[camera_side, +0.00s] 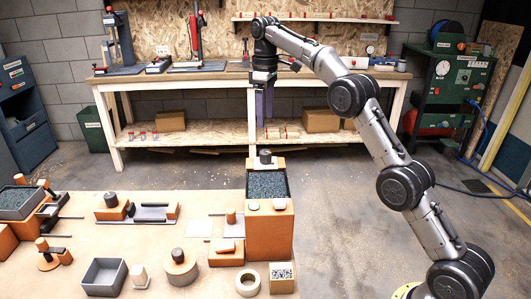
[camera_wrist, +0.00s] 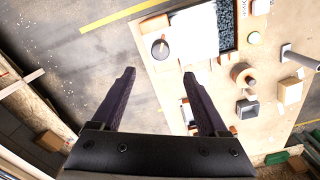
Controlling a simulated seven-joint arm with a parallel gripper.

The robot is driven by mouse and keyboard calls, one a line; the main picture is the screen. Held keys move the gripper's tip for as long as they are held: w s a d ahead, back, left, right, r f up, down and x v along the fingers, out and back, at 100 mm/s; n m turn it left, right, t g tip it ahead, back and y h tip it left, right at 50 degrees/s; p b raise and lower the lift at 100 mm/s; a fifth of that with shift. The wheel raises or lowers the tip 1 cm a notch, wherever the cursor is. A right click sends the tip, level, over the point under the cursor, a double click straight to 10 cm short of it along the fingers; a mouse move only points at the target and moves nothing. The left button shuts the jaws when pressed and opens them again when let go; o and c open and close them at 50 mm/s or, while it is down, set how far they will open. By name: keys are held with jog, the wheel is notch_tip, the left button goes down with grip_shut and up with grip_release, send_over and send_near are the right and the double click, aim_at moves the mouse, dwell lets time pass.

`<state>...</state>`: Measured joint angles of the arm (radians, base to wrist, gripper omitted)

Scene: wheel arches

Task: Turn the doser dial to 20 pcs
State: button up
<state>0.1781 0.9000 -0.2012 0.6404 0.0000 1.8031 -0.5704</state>
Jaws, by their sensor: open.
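The doser (camera_side: 268,225) is an orange box with a hopper of grey pieces, at the right end of the low bench in the side view. A dark round knob (camera_side: 265,156), seemingly the dial, stands at its back. In the wrist view the knob (camera_wrist: 160,48) has a reddish pointer mark; no scale numbers are readable. A white panel (camera_wrist: 197,32) lies beside the knob there, with the grey pieces (camera_wrist: 227,25) beyond. My gripper (camera_side: 264,104) points down above the knob, well clear of it. In the wrist view its fingers (camera_wrist: 159,77) are apart and empty.
The low bench (camera_side: 90,232) holds several orange and grey fixtures left of the doser. A white ring (camera_side: 248,282) and a patterned block (camera_side: 282,277) stand before it. A wooden workbench (camera_side: 215,82) stands behind my gripper. Floor right of the doser is clear.

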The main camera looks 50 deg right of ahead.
aim_at(266, 151)
notch_tip(266, 151, down, 13)
jog(key=shift+s+r, duration=0.1)
jog(key=shift+r, duration=0.1)
dwell(0.4)
grip_shut()
dwell(0.3)
